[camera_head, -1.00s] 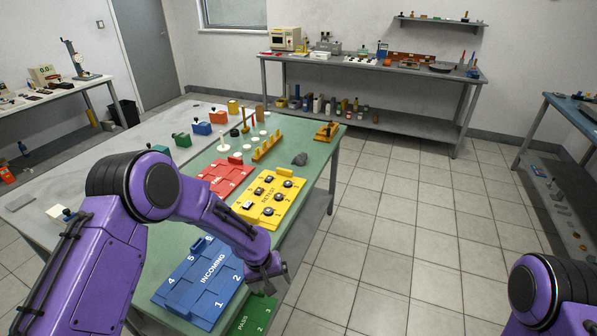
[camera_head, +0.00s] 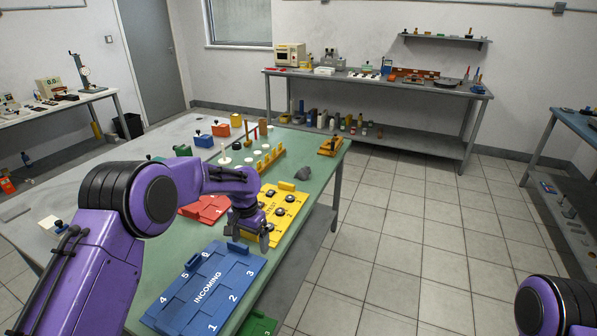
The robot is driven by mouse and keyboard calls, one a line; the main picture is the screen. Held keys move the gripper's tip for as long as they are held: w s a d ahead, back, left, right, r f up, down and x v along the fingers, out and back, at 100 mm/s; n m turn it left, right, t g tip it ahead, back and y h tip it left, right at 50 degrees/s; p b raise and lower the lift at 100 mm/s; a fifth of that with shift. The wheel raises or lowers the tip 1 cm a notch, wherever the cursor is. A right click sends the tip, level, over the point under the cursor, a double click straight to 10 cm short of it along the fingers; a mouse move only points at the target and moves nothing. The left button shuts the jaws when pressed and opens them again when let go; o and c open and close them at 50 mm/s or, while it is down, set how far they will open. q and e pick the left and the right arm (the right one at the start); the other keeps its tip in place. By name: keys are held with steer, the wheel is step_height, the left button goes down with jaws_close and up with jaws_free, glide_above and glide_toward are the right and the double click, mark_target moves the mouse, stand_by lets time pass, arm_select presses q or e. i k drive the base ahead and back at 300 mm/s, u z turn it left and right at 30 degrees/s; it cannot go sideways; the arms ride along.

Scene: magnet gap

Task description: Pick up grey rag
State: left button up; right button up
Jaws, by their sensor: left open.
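The grey rag (camera_head: 304,174) is a small dark grey crumpled lump on the green table top (camera_head: 322,166), near its right edge and beyond the yellow tray (camera_head: 283,218). My left gripper (camera_head: 250,236) is open and empty. It points down over the near left part of the yellow tray, nearer to me than the rag and to its left, clearly apart from it. My left arm hides part of the red tray and of the yellow tray. Of my right arm only a purple joint shows at the lower right; its gripper is out of view.
The blue INCOMING tray (camera_head: 208,287) lies in front of the gripper. The red tray (camera_head: 205,208) is to the left. A yellow rack (camera_head: 268,160) with pegs stands left of the rag, and a yellow-orange fixture (camera_head: 332,147) behind it. The table around the rag is clear.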

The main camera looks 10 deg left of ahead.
mark_target(303, 174)
steer(key=z, duration=0.05)
steer(key=i, duration=1.9)
